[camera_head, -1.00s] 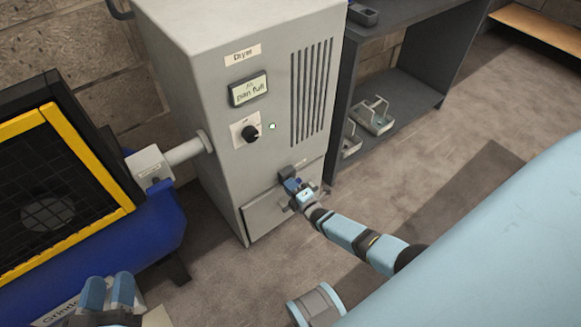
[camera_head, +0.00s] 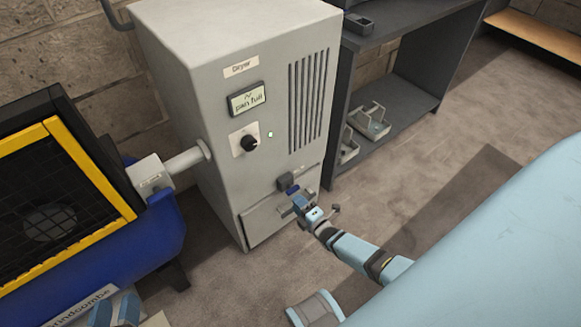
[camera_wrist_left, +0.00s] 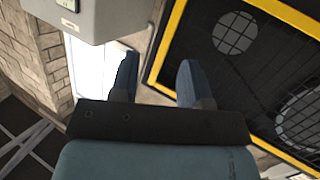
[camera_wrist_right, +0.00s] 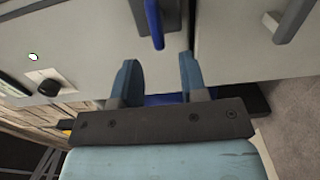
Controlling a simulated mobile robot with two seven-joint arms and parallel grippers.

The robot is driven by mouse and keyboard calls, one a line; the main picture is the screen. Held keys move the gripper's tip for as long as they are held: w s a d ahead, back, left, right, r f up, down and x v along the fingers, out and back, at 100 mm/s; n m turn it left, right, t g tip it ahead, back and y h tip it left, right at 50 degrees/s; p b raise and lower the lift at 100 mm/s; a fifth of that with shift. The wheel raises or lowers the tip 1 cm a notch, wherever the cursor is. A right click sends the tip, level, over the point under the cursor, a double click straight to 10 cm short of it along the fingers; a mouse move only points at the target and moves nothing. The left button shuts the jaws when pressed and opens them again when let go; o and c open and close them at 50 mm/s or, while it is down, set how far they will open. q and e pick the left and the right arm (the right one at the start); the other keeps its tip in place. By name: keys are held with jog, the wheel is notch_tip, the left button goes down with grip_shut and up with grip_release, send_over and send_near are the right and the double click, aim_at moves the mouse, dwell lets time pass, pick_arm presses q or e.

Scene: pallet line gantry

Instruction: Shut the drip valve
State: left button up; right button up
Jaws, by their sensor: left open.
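The drip valve (camera_head: 286,181) is a small dark block on the lower right front of the grey dryer, just above the drawer seam. Its blue lever shows in the right wrist view (camera_wrist_right: 154,24), beyond the fingertips and not between them. My right gripper (camera_head: 301,203) is just below and in front of the valve; in its wrist view the two fingers (camera_wrist_right: 157,75) are apart with nothing between them. It hides part of the drawer front. My left gripper (camera_head: 115,310) is at the bottom left by the grinder, with its fingers (camera_wrist_left: 155,80) open and empty.
The dryer (camera_head: 215,100) has a display (camera_head: 247,98) reading "pan full", a knob (camera_head: 249,143) and a lit green light (camera_head: 270,134). The blue grinder (camera_head: 150,235) with a yellow-framed grille stands left. A dark shelf (camera_head: 400,100) holding a metal tray stands right.

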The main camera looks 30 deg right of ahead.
pick_arm(q)
jog(key=f, duration=0.1)
jog(key=a+f+g+p, duration=0.1)
jog(key=s+y, duration=0.1)
jog(key=shift+a+f+g, duration=0.25)
jog(key=shift+f+g, duration=0.05)
jog(key=shift+f, duration=0.1)
pick_arm(e)
jog(key=s, duration=0.8)
jog(key=shift+d, duration=0.3)
pick_arm(q)
jog(key=shift+s, duration=0.1)
